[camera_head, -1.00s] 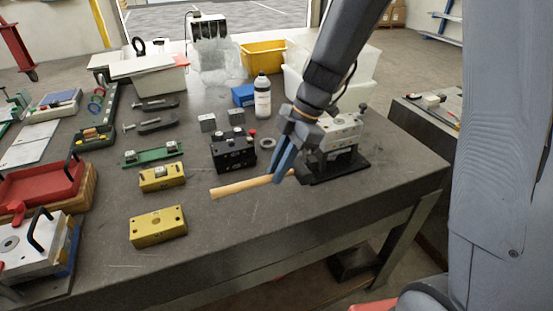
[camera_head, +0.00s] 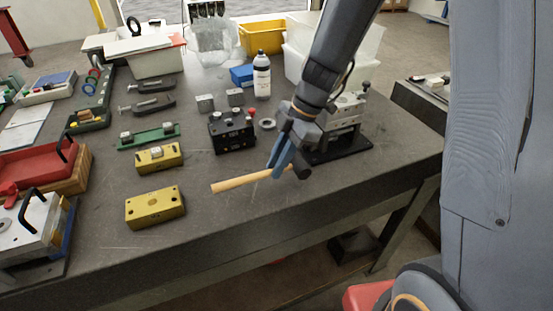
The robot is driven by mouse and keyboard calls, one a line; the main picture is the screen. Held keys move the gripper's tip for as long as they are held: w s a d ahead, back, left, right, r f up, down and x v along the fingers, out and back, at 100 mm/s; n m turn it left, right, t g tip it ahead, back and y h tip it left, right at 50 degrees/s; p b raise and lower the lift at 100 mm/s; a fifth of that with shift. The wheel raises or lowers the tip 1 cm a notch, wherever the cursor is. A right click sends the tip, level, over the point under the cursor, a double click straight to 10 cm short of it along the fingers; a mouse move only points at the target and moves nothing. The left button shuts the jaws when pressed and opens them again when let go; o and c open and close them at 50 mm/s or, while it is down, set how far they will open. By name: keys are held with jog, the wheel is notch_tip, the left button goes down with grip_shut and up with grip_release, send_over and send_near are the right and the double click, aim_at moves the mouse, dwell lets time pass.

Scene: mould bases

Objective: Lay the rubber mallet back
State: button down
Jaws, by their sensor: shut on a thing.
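The rubber mallet has a pale wooden handle (camera_head: 240,182) that points left and a dark head (camera_head: 302,171) at its right end. My gripper (camera_head: 279,172) is shut on the handle close to the head. The handle lies roughly level, near the front right part of the grey table (camera_head: 240,225). I cannot tell whether the mallet touches the table top or hangs just above it. My arm comes down from the upper right and hides part of what stands behind.
A black fixture (camera_head: 232,135) stands behind the handle. A device on a black plate (camera_head: 340,148) is right of the gripper. Yellow blocks (camera_head: 155,207) lie at left, and a white bottle (camera_head: 262,75) stands behind. The table front between the yellow blocks and mallet is clear.

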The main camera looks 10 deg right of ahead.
jog(key=shift+f+b, duration=0.6)
jog(key=shift+f, duration=1)
jog(key=c, duration=1.6)
grip_release()
jog(key=shift+b+v, duration=1)
jog(key=shift+v, duration=2.9)
jog(key=s+d+f+m+h, duration=0.1)
jog(key=s+d+m, duration=0.2)
jog(key=m, duration=0.4)
jog(key=s+d+f+m+t+h, duration=0.1)
jog(key=s+d+m+h, duration=0.1)
jog(key=m, duration=0.5)
jog(key=s+d+f+m+t+h, duration=0.1)
jog(key=s+d+f+m, duration=0.1)
jog(key=d+m, duration=0.3)
jog(key=shift+s+m+h, duration=0.3)
jog(key=shift+s+m, duration=0.6)
jog(key=shift+m, duration=0.2)
